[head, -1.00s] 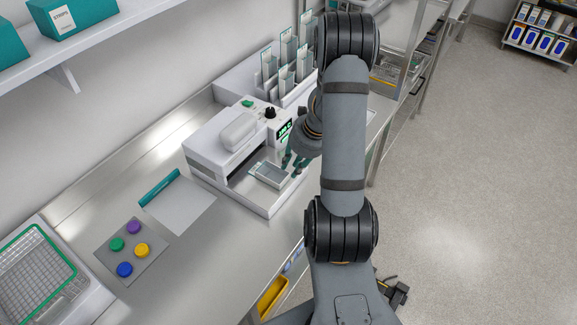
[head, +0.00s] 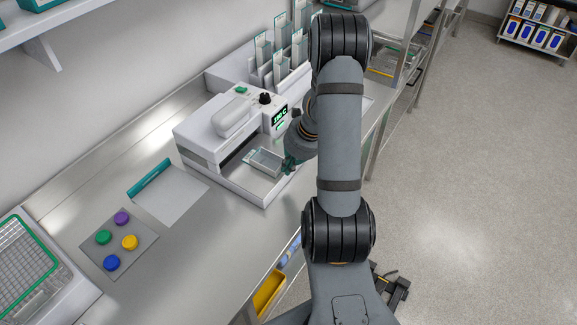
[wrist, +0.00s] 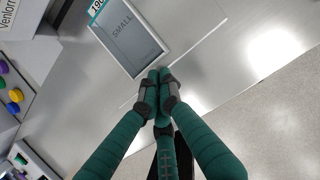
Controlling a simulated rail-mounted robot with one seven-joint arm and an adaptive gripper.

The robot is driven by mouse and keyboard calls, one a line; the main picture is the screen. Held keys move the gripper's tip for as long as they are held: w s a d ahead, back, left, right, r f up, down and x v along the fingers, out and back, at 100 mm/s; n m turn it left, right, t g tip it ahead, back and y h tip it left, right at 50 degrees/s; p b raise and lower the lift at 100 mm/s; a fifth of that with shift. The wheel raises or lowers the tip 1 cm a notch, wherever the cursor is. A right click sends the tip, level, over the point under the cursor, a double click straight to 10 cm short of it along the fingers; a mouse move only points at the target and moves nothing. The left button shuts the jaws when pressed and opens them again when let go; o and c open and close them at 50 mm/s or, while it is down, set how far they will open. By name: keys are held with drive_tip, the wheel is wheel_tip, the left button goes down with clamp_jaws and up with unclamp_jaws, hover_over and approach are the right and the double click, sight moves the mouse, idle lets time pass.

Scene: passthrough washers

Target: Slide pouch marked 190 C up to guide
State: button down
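The pouch (head: 263,161), a small flat grey one with a pale border, lies on the white tray of the sealer (head: 225,195). In the wrist view the pouch (wrist: 125,38) reads SMALL and has a teal tag starting with 190. My gripper (wrist: 159,78) has its fingertips together at the near edge of the pouch, with nothing seen between them. I cannot tell whether they touch it. In the head view my gripper (head: 290,163) is just right of the pouch, partly hidden by my arm. I cannot make out the guide clearly.
The sealer has a knob (head: 265,98) and a lit green display (head: 280,116). A rack of upright pouches (head: 283,60) stands behind it. A grey sheet with a teal bar (head: 172,192), a pad of coloured caps (head: 122,245) and a basket (head: 28,262) lie to the left.

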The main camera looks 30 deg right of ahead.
sight(274, 161)
drive_tip(key=shift+w, duration=0.1)
drive_tip(key=shift+w+a+p, duration=0.45)
drive_tip(key=shift+w+p, duration=0.1)
drive_tip(key=shift+w, duration=0.3)
drive_tip(key=shift+w+a+p, duration=0.5)
drive_tip(key=shift+w+p, duration=0.05)
drive_tip(key=shift+w, duration=0.25)
drive_tip(key=shift+w+a+p, duration=0.45)
drive_tip(key=shift+w+p, duration=0.1)
drive_tip(key=shift+w, duration=0.3)
drive_tip(key=shift+s+d+r+p, duration=0.25)
drive_tip(key=shift+s+r+p, duration=0.15)
drive_tip(key=shift+r, duration=0.3)
drive_tip(key=shift+s+d+r+p, duration=0.3)
drive_tip(key=shift+s+r, duration=0.2)
drive_tip(key=shift+r, duration=0.2)
drive_tip(key=shift+s+d+r+p, duration=0.2)
drive_tip(key=shift+s+r+p, duration=0.2)
drive_tip(key=shift+r, duration=0.3)
drive_tip(key=shift+f, duration=0.15)
drive_tip(key=b+x, duration=0.2)
drive_tip(key=x, duration=0.1)
drive_tip(key=b+x, duration=0.1)
drive_tip(key=shift+w+a+f, duration=0.2)
drive_tip(key=shift+w+f, duration=0.05)
drive_tip(key=shift+w, duration=0.15)
drive_tip(key=shift+s+d+r, duration=0.25)
drive_tip(key=shift+s+r, duration=0.05)
drive_tip(key=shift+s, duration=0.35)
drive_tip(key=shift+w, duration=0.15)
